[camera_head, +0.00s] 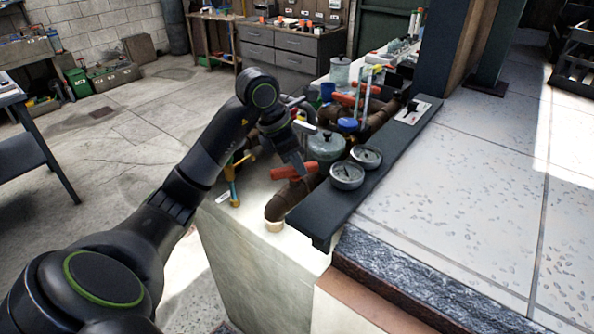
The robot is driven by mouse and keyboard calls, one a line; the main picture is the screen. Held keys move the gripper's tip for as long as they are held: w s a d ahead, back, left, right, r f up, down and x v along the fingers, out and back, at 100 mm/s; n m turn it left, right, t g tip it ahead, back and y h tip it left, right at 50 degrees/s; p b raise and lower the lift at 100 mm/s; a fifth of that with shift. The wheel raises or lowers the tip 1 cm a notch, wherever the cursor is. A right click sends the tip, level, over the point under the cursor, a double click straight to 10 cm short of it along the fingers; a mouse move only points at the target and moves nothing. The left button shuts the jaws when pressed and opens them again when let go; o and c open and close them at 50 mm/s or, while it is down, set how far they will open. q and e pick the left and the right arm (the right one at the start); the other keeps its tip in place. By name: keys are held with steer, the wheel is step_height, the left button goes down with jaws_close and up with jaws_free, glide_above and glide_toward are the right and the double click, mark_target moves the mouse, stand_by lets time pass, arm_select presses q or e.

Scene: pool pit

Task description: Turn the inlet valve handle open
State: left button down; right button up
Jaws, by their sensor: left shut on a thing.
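A red valve handle (285,173) sits on a brown pipe (283,201) at the near end of the pale ledge. My left arm reaches in from the lower left. My left gripper (302,172) points down at this handle and is shut on it. The fingertips are small, and the gripper covers part of the handle. Another red handle (343,99) shows farther back along the pipework. Which handle is the inlet one is not labelled legibly. My right gripper is out of view.
A clear-lidded pot (326,146) stands just right of my gripper. Two round gauges (347,175) sit by a dark rail (375,180) on the right. A yellow-handled upright tool or pipe (233,185) stands left. The floor at left is open, with a workbench (290,47) behind.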

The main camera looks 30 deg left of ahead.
arm_select(q)
steer(key=shift+n+y, duration=0.3)
steer(key=shift+n, duration=0.6)
steer(key=shift+r+n+t+p, duration=0.1)
steer(key=shift+n+t+p, duration=0.2)
steer(key=shift+n, duration=0.2)
steer(key=n+y+p, duration=0.1)
steer(key=n+p, duration=0.1)
steer(key=shift+a+n+p, duration=0.1)
steer(key=shift+n+p, duration=0.2)
steer(key=shift+n+y+p, duration=0.4)
steer(key=shift+n+p, duration=0.2)
steer(key=shift+n, duration=0.1)
steer(key=c, duration=1.3)
jaws_free()
